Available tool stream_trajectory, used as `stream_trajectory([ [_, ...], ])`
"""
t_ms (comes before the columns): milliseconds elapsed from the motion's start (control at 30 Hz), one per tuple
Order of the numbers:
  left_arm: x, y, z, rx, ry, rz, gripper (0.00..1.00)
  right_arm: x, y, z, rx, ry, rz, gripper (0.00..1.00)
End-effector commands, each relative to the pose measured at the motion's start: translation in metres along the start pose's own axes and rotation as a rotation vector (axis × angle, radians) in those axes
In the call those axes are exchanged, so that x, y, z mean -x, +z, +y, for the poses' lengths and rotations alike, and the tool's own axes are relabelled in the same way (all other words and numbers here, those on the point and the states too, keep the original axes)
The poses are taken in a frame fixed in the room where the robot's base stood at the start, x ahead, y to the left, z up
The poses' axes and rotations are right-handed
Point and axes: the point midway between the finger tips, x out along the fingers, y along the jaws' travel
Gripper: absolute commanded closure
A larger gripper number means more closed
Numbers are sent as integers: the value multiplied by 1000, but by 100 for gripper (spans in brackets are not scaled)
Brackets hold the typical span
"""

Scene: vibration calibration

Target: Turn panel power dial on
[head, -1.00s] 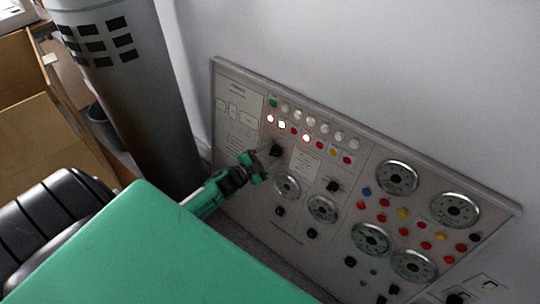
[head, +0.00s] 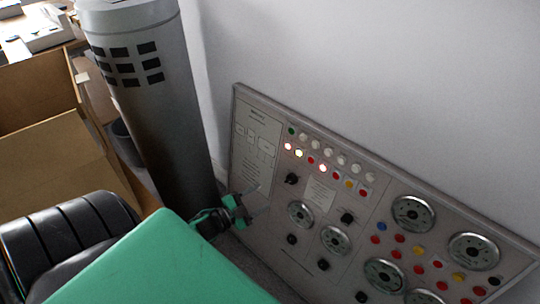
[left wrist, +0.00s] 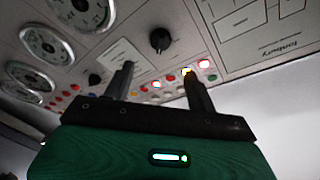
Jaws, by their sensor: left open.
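The control panel (head: 262,168) leans along the wall at the right of the head view. A black dial (head: 292,178) sits on it below the rows of lamps; it also shows in the left wrist view (left wrist: 159,39). My left gripper (head: 262,201) is open and empty, left of the dial and apart from it. In the left wrist view my two dark fingers (left wrist: 160,78) point toward the panel, with the dial beyond the gap between them. Several lamps (head: 299,153) in the upper rows glow. I cannot tell what position the dial's marking indicates. My right gripper is not seen.
Round gauges (head: 413,213), other black knobs (head: 347,217) and coloured buttons (head: 418,251) cover the rest of the panel. A grey cylinder (head: 150,110) stands left of it, with a cardboard box (head: 50,135) beyond. The wall (head: 370,80) above the panel is bare.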

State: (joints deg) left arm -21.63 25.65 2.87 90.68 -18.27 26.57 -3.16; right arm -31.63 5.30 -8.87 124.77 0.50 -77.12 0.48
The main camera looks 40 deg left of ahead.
Motion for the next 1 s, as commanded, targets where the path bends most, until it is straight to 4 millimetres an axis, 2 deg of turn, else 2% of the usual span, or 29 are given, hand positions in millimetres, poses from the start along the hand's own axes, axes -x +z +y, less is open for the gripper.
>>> stream_trajectory([
  [100,14,0,0,-1,0,0,43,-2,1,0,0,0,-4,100],
  [300,23,0,0,-1,0,1,43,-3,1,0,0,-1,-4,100],
  [867,24,0,0,0,-1,-1,43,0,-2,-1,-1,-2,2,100],
  [1000,21,0,6,26,-4,-44,43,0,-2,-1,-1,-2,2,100],
])
